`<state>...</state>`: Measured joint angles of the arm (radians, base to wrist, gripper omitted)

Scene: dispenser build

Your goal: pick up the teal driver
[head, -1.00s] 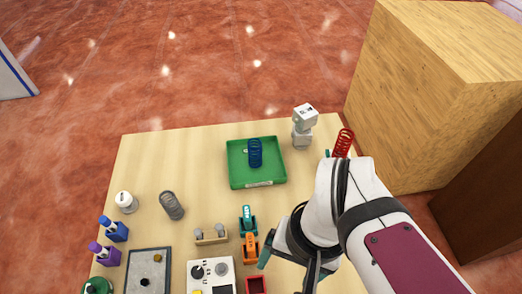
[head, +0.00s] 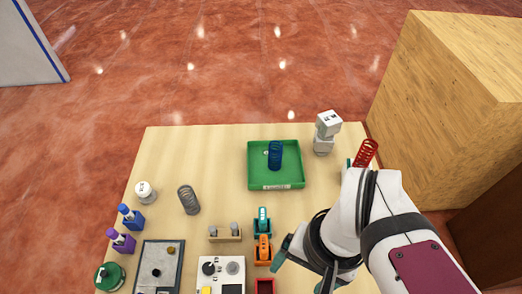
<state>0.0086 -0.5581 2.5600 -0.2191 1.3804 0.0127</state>
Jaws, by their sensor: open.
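The teal driver (head: 262,220) stands in a small teal holder on the wooden table, right of the middle. An orange driver (head: 263,247) in its own holder is directly in front of it. My gripper (head: 300,277) is open, to the right of and nearer than both drivers. One fingertip shows just right of the orange driver; the other is partly hidden by my wrist. The gripper is apart from the teal driver, with nothing seen between its fingers.
A green tray (head: 257,183) with a blue spring (head: 275,155) lies behind the drivers. A wooden block with pegs (head: 224,234) is left of them. A control box (head: 209,280) and a red bin (head: 265,286) are in front. Bare table lies left of the tray.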

